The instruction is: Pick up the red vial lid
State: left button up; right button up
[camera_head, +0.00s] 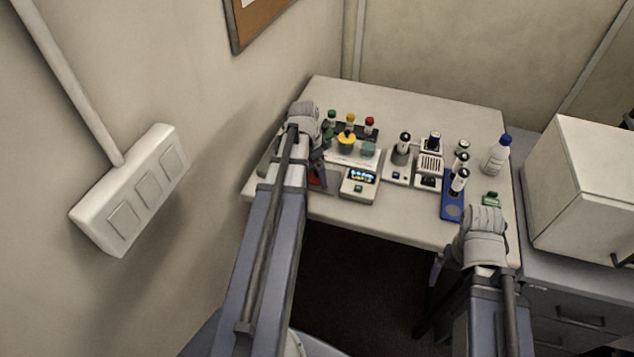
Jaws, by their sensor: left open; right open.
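A vial with a red lid (370,121) stands at the right end of a row in a dark rack at the back left of the table. Vials with a yellow lid (350,118) and a green lid (331,116) stand to its left. My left gripper (318,175) is open, pointing down in front of the rack and to the left of the red lid, apart from it. My own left arm partly hides it. My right gripper (480,240) is open at the table's front right edge, far from the red lid; its fingers are mostly hidden.
A small device with a lit display (360,177) stands in front of the rack. White instruments (429,165), a blue stand (453,207) and a blue-capped bottle (495,157) fill the right side. A white box (580,180) stands beyond. The table's (400,225) front strip is bare.

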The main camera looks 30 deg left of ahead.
aim_at(316, 171)
pick_arm(q)
jog(key=c, duration=1.3)
jog(key=shift+r, duration=0.15)
jog(key=shift+c, duration=0.2)
notch_tip(316, 171, up, 10)
jog(key=p, duration=1)
jog(key=shift+w, duration=0.1)
